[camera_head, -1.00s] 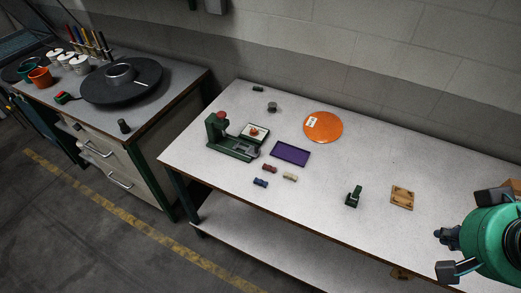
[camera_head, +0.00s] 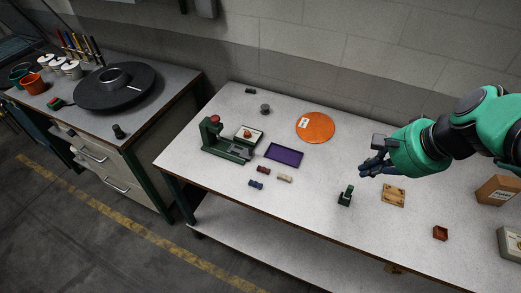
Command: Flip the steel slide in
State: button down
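The green press (camera_head: 212,138) with a red top stands at the left part of the white table. A grey piece that looks like the steel slide (camera_head: 238,151) lies along the right end of its base. It is small here, and I cannot tell its exact position in the press. My gripper (camera_head: 363,169) is above the right half of the table, well right of the press and touching nothing that I can make out. Its dark fingers are small and seen from the side, so their opening is unclear.
A purple tray (camera_head: 284,154) and small blocks (camera_head: 263,170) lie by the press. An orange disc (camera_head: 315,126) lies behind. A small green part (camera_head: 345,196) and a wooden plate (camera_head: 393,195) are near my gripper. A box (camera_head: 497,190) stands at the right.

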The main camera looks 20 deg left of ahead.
jog(key=w+a+f+m+g+y+p, duration=0.1)
jog(key=w+a+f+m+y+p, duration=0.1)
jog(key=w+a+f+m, duration=0.4)
jog(key=w+a+f+m+g+y+p, duration=0.1)
jog(key=w+a+f+m+y+p, duration=0.1)
jog(key=w+a+f+m, duration=0.4)
jog(key=w+a+f, duration=0.4)
jog(key=a+f, duration=0.5)
jog(key=a, duration=0.4)
jog(key=shift+w+f+m+g+y+p, duration=0.2)
jog(key=shift+m+g+y+p, duration=0.1)
jog(key=shift+m+p, duration=0.1)
jog(key=shift+f, duration=0.1)
jog(key=b, duration=0.3)
send_near(253, 154)
jog(key=f, duration=0.3)
jog(key=shift+s+d+f, duration=0.15)
jog(key=shift+s+d, duration=0.05)
jog(key=shift+s, duration=0.05)
jog(key=shift+a, duration=2)
